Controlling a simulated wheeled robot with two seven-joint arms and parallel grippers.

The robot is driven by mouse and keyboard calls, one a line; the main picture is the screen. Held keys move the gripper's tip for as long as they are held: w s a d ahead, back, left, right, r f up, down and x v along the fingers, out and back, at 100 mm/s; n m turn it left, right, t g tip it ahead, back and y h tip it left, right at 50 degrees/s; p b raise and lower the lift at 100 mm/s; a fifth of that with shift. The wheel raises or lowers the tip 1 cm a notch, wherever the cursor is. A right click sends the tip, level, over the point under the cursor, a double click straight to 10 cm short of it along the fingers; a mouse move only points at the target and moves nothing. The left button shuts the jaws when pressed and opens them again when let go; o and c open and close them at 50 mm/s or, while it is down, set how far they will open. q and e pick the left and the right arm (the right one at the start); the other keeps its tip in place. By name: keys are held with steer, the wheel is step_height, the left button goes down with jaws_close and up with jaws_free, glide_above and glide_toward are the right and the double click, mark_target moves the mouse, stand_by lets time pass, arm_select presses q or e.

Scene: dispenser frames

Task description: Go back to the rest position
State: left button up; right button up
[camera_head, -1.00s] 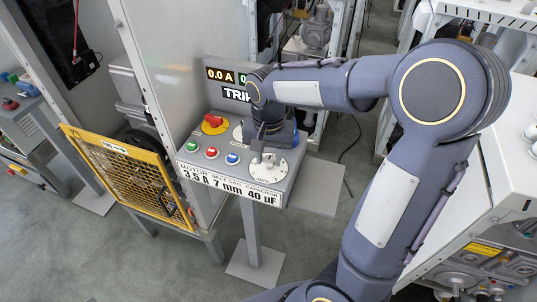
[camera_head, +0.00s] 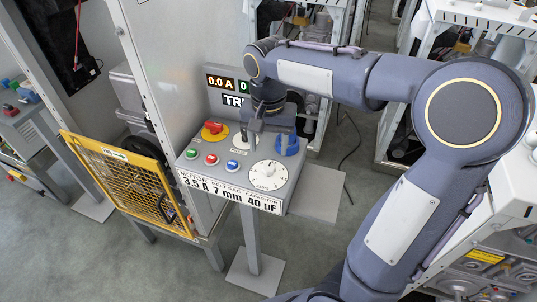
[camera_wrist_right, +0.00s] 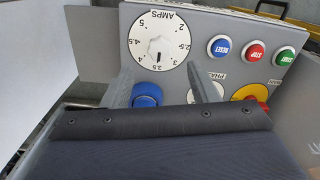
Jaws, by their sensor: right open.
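My right gripper (camera_head: 257,130) hangs over the back part of the grey control box (camera_head: 281,192), above and behind the white AMPS dial (camera_head: 268,175). Its two fingers are apart with nothing between them in the right wrist view (camera_wrist_right: 165,88). The AMPS dial also shows there (camera_wrist_right: 158,40), clear of the fingers. The blue knob (camera_head: 287,145) stands behind the dial at right. The white PHASE dial (camera_wrist_right: 207,93) is partly hidden by a finger. My left gripper is not in view.
The box carries a red selector on yellow (camera_head: 213,129) and green, red and blue buttons (camera_head: 211,159). The display (camera_head: 222,83) is partly hidden by my arm. A yellow mesh guard (camera_head: 125,178) stands at left. White machine frames (camera_head: 515,165) stand close at right.

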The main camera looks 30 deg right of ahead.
steer(key=shift+r, duration=0.6)
